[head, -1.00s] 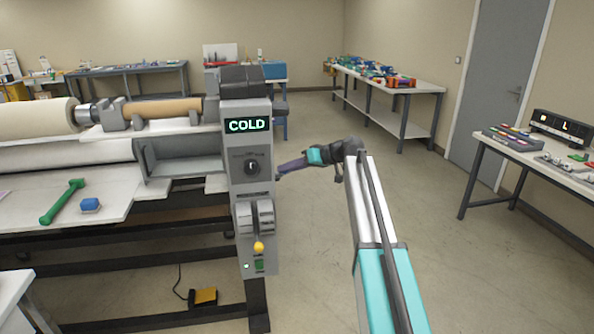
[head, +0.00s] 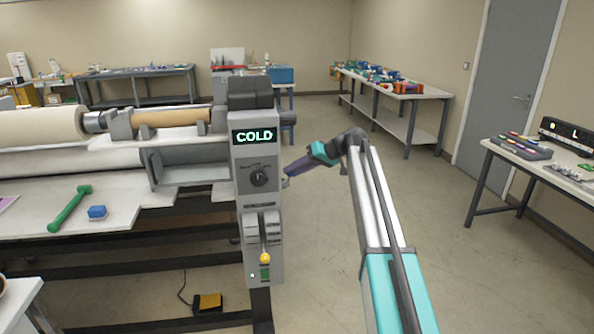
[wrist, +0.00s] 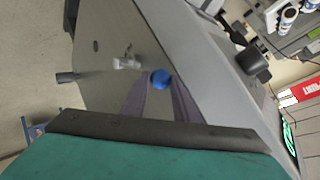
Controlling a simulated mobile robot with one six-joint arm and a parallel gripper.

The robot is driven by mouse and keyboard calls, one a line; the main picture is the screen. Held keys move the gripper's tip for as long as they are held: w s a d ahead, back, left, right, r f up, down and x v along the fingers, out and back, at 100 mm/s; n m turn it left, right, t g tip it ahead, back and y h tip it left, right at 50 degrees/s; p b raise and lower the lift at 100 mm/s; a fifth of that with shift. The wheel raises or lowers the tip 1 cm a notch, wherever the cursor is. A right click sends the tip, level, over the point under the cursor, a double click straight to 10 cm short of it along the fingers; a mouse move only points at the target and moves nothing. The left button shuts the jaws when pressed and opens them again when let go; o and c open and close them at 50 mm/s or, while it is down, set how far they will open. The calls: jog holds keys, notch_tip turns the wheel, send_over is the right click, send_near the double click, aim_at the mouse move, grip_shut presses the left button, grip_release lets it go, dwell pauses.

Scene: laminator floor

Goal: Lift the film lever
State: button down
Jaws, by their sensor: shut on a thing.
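My gripper (head: 288,173) is at the right side of the laminator's grey end cabinet (head: 245,205). Its purple fingers slope down to the left, and their tips are partly hidden by the cabinet edge in the head view. In the wrist view, my gripper (wrist: 160,88) is shut on a blue ball knob (wrist: 160,79), which shows between the fingertips and looks like the end of the film lever. The lever's shaft is hidden. A lever with a yellow knob (head: 265,257) points down on the cabinet's front, apart from my gripper.
The cabinet display (head: 254,136) reads COLD, above a black dial (head: 259,176). A pale metal fitting (wrist: 127,62) sticks out near the blue knob. A yellow pedal (head: 208,301) lies on the floor. Floor to the right is open up to the side table (head: 545,172).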

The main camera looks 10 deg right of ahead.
jog(key=c, duration=1.6)
grip_release()
jog(key=shift+a, duration=0.25)
jog(key=shift+o, duration=0.8)
jog(key=shift+w, duration=0.15)
jog(key=shift+d, duration=0.15)
jog(key=b+v, duration=0.3)
jog(key=v, duration=1)
jog(key=shift+s+d, duration=0.2)
jog(key=shift+s, duration=0.05)
jog(key=shift+a+r, duration=0.15)
